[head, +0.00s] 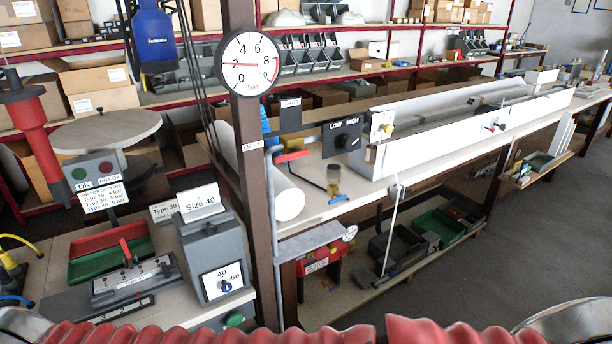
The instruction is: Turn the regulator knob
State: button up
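Several knobs show, and I cannot tell for sure which is the regulator knob. A black knob (347,141) sits on a dark plate marked LOW and HIGH above the long bench. A small yellow knob (388,128) is on a pale panel just right of it. A blue knob (226,286) is on a grey box (205,245) with a card marked 40 and 50; a Size 40 card stands on top. A round bar gauge (248,64) is on the brown post, its red needle pointing left, near 2. My gripper is not in view.
The brown post (257,185) stands between the left table and the long bench (445,160). A white roll (289,199) lies on the bench behind the post. A red-green tray (108,257) and a sign listing bar values (104,197) are at left. Grey floor is clear at right.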

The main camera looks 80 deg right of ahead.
aim_at(349, 143)
jog(key=z, duration=3.05)
